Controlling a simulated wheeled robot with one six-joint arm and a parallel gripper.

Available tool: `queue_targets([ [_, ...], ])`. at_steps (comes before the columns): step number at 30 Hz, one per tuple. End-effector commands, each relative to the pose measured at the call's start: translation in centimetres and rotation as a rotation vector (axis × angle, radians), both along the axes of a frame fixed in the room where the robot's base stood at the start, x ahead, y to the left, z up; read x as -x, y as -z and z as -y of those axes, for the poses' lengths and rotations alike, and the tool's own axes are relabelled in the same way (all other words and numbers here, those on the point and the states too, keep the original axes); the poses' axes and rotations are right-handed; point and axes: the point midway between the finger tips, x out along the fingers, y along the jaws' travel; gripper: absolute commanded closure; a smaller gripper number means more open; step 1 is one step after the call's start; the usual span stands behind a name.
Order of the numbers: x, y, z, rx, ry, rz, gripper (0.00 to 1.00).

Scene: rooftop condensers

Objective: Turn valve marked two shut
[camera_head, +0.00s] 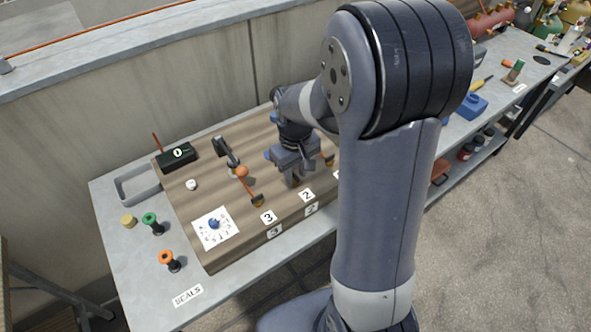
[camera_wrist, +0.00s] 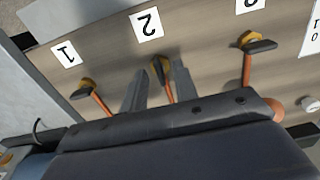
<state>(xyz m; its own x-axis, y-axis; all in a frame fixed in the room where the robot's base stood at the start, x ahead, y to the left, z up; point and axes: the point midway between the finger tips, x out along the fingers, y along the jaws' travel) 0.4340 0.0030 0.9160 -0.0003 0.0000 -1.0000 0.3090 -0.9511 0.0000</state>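Valve two (camera_wrist: 156,66) is a brass body with a dark lever on an orange pipe, beside the label "2" (camera_wrist: 147,25). Its lever appears to lie along the pipe. My gripper (camera_wrist: 158,86) is open, with one finger on each side of valve two and its pipe. I cannot tell whether a finger touches the lever. In the head view my gripper (camera_head: 293,180) points down at the wooden board behind the label "2" (camera_head: 307,195) and hides valve two.
Valve one (camera_wrist: 86,87) and valve three (camera_wrist: 253,42) flank valve two, their levers crosswise to their pipes. Spools and a grey tray (camera_head: 128,191) stand left.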

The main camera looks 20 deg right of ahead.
Motion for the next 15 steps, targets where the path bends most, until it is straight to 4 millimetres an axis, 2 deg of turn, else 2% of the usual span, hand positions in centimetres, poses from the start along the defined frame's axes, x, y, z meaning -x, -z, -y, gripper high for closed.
queue_targets([
  [1,0.0,-0.01,0.0,0.0,0.0,0.0,0.73],
  [11,0.0,-0.04,0.0,0.0,0.0,0.0,1.0],
  [15,-0.01,-0.04,0.0,0.0,0.0,0.0,1.0],
])
